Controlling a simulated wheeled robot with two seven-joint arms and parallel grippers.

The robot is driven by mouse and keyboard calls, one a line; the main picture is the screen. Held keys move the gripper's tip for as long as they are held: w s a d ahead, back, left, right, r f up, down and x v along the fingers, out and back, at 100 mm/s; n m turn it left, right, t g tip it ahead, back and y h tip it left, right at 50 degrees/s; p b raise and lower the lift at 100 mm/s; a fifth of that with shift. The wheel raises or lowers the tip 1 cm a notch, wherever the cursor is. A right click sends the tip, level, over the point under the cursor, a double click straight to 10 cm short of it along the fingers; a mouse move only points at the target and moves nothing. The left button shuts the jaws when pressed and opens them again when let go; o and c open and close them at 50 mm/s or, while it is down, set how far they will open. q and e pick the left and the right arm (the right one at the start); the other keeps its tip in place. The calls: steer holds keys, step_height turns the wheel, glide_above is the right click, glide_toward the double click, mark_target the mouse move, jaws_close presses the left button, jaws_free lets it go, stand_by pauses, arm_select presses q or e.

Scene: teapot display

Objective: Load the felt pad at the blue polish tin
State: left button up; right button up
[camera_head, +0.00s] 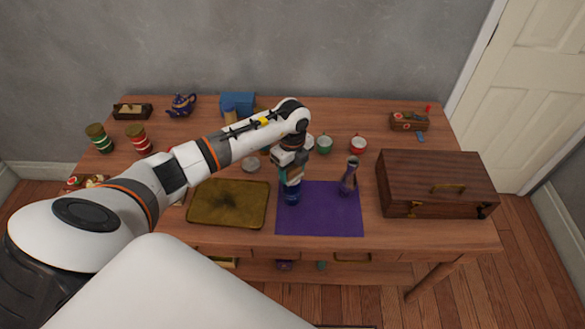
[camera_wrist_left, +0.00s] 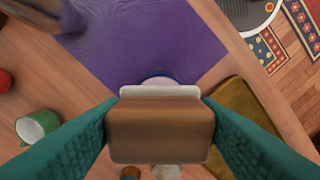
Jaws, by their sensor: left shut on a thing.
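My left gripper (camera_head: 291,181) is shut on the felt pad (camera_wrist_left: 160,133), a brown block with a white felt edge, held between its teal fingers in the left wrist view. The blue polish tin (camera_head: 291,197) stands on the left part of the purple cloth, directly below the gripper. In the left wrist view only a blue and white rim of the tin (camera_wrist_left: 158,73) shows beyond the pad, which hides the rest. I cannot tell whether pad and tin touch. My right gripper is not in view.
A brass tray (camera_head: 228,203) lies left of the purple cloth (camera_head: 320,218). A slim vase (camera_head: 349,176) stands on the cloth's right side, and a wooden chest (camera_head: 435,185) is right of it. Cups, including a green one (camera_head: 324,145) and a red one (camera_head: 358,145), stand behind. The cloth's front is clear.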

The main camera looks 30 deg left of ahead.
mark_target(293, 167)
arm_select(q)
steer(key=shift+f, duration=0.45)
stand_by(1.0)
steer(key=shift+r, duration=0.1)
step_height(293, 167, up, 7)
steer(key=p, duration=0.5)
stand_by(1.0)
